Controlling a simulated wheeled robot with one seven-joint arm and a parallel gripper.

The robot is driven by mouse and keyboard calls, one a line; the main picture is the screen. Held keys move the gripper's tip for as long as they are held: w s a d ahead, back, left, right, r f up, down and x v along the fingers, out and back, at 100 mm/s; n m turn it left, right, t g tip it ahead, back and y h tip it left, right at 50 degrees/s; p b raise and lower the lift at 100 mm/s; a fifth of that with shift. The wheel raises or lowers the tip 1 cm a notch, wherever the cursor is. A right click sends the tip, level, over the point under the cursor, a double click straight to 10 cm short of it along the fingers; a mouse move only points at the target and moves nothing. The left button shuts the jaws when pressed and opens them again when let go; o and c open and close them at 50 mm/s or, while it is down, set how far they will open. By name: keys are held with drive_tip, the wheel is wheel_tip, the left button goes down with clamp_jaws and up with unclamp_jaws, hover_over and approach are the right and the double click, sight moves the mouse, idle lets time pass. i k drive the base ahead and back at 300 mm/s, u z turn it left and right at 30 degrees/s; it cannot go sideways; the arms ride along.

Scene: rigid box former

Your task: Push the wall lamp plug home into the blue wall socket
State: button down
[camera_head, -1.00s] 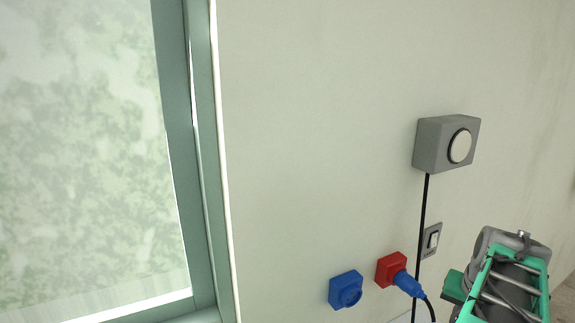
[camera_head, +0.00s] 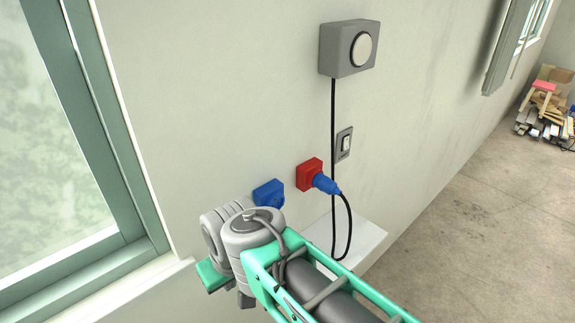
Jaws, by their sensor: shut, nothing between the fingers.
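The wall lamp (camera_head: 332,50), a grey box with a round pale disc, is on the wall. A black cord hangs from it and loops up to a blue plug (camera_head: 325,184). The plug sits at the red socket (camera_head: 304,176); I cannot tell how deep it is. The blue wall socket (camera_head: 265,190) is left of the red one, its lower part hidden behind my arm. No plug shows in its visible part. My arm's grey joint is in front of and below the blue socket in the picture. My gripper's fingers do not show.
A grey switch (camera_head: 344,143) is on the wall right of the cord. A white ledge (camera_head: 365,240) juts out below the sockets. A green-framed window (camera_head: 60,130) is at the left. Open floor (camera_head: 470,200) lies at the right, with a pile of boards (camera_head: 545,115) far back.

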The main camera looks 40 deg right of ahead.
sight(323, 183)
drive_tip(key=u, duration=0.55)
drive_tip(key=k, duration=1.25)
drive_tip(key=z, duration=0.3)
drive_tip(key=i, duration=0.75)
drive_tip(key=z, duration=0.9)
drive_tip(key=i, duration=0.3)
drive_tip(key=z, duration=0.15)
